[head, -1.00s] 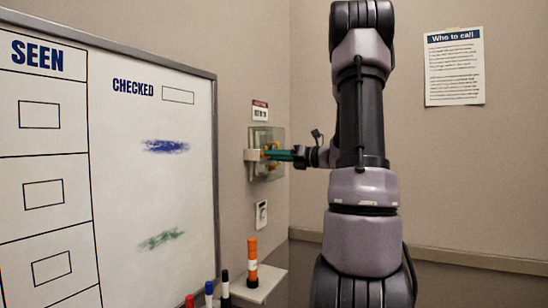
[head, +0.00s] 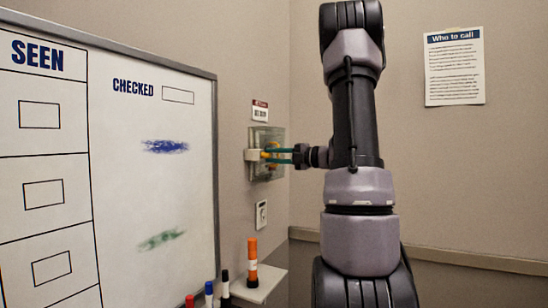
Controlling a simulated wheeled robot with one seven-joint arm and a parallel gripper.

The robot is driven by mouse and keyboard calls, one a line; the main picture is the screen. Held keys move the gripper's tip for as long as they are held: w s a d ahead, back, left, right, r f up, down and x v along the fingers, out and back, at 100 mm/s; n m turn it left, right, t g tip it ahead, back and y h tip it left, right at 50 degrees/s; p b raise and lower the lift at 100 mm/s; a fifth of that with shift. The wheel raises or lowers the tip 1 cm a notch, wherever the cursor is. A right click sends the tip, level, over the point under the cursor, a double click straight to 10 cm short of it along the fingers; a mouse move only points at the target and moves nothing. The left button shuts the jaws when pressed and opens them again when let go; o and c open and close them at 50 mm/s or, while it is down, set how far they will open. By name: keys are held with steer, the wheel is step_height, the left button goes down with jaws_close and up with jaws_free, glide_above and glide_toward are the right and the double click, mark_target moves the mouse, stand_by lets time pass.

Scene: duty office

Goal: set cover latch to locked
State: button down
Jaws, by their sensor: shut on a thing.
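A small clear cover box (head: 275,135) is fixed to the wall right of the whiteboard, with a pale bracket (head: 252,155) at its left side. My gripper (head: 271,155) reaches in from the right.
The whiteboard (head: 150,210) stands close on the left. A white switch plate (head: 261,214) is under the box. A notice (head: 454,66) hangs on the right wall.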

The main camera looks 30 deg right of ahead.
steer(key=shift+m, duration=1.3)
steer(key=c, duration=0.7)
jaws_free()
steer(key=v, duration=1.1)
